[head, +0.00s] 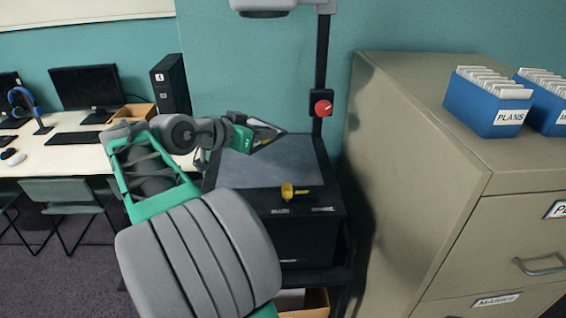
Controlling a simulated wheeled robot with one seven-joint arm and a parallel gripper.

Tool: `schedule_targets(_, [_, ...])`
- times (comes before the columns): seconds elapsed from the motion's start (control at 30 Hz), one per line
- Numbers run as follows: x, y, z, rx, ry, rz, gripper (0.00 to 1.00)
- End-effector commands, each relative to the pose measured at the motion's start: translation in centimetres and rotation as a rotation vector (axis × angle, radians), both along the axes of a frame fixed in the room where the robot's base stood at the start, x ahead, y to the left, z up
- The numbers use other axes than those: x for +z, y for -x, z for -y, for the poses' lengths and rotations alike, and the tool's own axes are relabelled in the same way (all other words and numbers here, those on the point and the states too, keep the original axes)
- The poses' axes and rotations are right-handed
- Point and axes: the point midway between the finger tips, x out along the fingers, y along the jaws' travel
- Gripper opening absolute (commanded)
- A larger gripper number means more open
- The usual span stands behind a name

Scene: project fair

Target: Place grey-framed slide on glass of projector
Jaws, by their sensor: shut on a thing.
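The projector (300,222) is a black box on a dark stand, with a post rising at its back right and a head above. Its flat grey top, the glass (275,165), faces up. My gripper (283,132) is over the back part of the glass, its narrow fingers pointing right. It is shut on a thin thing, which I take to be the grey-framed slide; its outline is not clear against the grey glass. I cannot tell whether it touches the glass.
A small yellow object (288,191) sits at the projector's front edge. A red knob (323,108) is on the post. A beige cabinet (410,170) with blue file boxes (487,105) stands close on the right. A desk (60,155) with computers is at left.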

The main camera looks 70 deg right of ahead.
Motion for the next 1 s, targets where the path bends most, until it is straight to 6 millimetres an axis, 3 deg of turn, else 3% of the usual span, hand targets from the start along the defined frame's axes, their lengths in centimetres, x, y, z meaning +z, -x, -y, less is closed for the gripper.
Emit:
schedule_targets(0.03, [-0.3, 1.1, 1.1, -0.008, -0.001, -0.002, 0.00])
schedule_targets(0.2, [-4.0, 2.4, 3.4, -0.003, -0.002, -0.003, 0.00])
schedule_targets(0.4, [-6.2, 3.3, 4.9, -0.001, -0.001, -0.001, 0.00])
schedule_targets(0.57, [-8.8, 3.1, 4.8, 0.002, -0.001, -0.001, 0.00])
schedule_targets(0.93, [-9.7, 3.0, 4.8, 0.001, 0.001, 0.001, 0.00])
schedule_targets(0.97, [-9.7, 3.0, 4.8, 0.002, 0.000, 0.001, 0.10])
schedule_targets(1.0, [-9.5, 3.0, 4.8, 0.002, 0.000, 0.001, 0.13])
